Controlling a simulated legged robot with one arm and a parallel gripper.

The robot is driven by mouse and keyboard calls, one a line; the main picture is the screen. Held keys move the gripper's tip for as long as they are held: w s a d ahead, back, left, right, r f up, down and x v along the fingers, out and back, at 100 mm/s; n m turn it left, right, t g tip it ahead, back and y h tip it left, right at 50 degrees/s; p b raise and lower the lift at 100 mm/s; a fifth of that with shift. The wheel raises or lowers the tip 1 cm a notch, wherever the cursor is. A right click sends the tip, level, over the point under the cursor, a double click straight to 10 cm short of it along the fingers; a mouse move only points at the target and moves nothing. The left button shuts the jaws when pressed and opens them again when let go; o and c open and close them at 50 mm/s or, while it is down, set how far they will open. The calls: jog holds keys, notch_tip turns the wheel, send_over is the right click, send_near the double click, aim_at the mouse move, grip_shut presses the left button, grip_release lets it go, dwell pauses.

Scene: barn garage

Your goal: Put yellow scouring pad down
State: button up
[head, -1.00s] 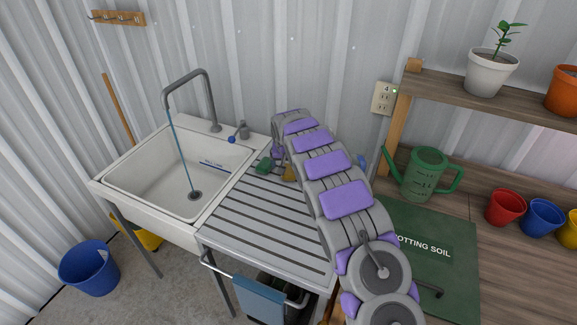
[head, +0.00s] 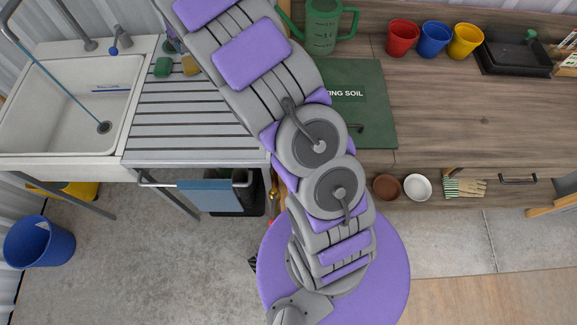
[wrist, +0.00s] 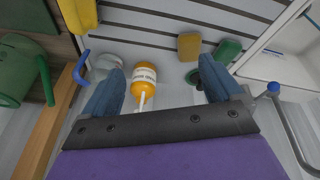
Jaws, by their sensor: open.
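The yellow scouring pad (head: 190,65) lies at the back of the ribbed drainboard (head: 180,128), just right of a green pad (head: 162,67). In the wrist view the yellow pad (wrist: 189,46) lies flat, beyond the gap between my fingers, with the green pad (wrist: 229,51) to its right. My gripper (wrist: 160,67) is open, with nothing held between its fingers. A yellow bottle (wrist: 146,80) with a white label and nozzle appears between the fingers, apart from them as far as I can tell. In the head view my arm hides the gripper's fingertips.
The sink (head: 65,110) and its faucet (head: 83,40) adjoin the drainboard on the left. A green watering can (head: 320,27) and a potting soil bag (head: 350,110) are on the wooden bench at right. In the wrist view a clear jar (wrist: 106,63) stands by the left finger.

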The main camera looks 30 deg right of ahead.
jog(key=s+d+r+g, duration=0.1)
jog(key=s+r, duration=0.3)
jog(key=s, duration=0.8)
jog(key=s+d+r+g, duration=0.1)
jog(key=s+r, duration=0.4)
jog(key=s, duration=0.8)
jog(key=s+a+f+n+g, duration=0.1)
jog(key=s+a, duration=0.1)
jog(key=s, duration=1.1)
jog(key=s+a+f+n+g+y, duration=0.1)
jog(key=s+a+g, duration=0.1)
jog(key=s, duration=1.1)
jog(key=shift+s+a+f+y, duration=0.25)
jog(key=shift+s+f+y, duration=0.05)
jog(key=shift+s, duration=0.05)
jog(key=shift+w, duration=0.1)
